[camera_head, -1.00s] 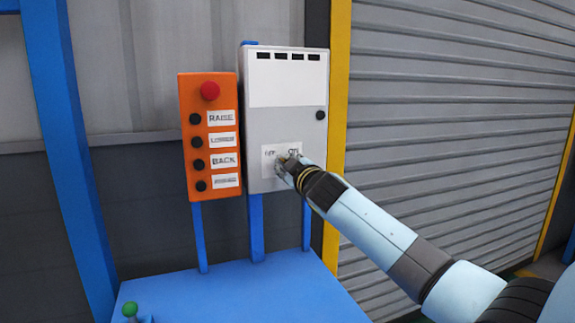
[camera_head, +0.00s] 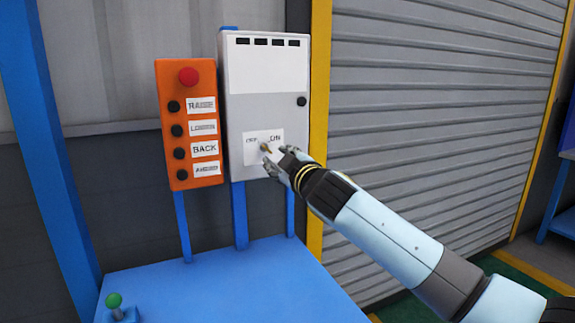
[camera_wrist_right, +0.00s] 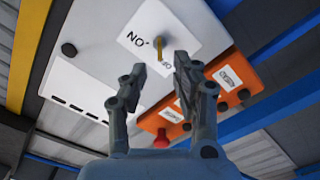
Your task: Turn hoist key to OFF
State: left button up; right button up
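The hoist key (camera_head: 265,148) is a small brass key in a white label plate (camera_head: 277,136) low on the grey box (camera_head: 262,95). The plate reads OFF on the left and ON on the right. The key also shows in the right wrist view (camera_wrist_right: 158,48), standing out from the plate; its exact turn is hard to tell. My right gripper (camera_head: 277,163) is open, just in front of and to the lower right of the key. In the right wrist view its two fingers (camera_wrist_right: 160,75) are apart with nothing between them, the key beyond their tips. My left gripper is not in view.
An orange button box (camera_head: 191,80) with a red button (camera_head: 188,77) and several black buttons stands left of the grey box. Below is a blue table (camera_head: 220,290) with a green-knobbed lever (camera_head: 114,300). A yellow post (camera_head: 319,120) and grey shutter (camera_head: 440,110) are right.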

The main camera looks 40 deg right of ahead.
jog(key=v, duration=0.5)
jog(key=shift+f, duration=0.1)
dwell(0.4)
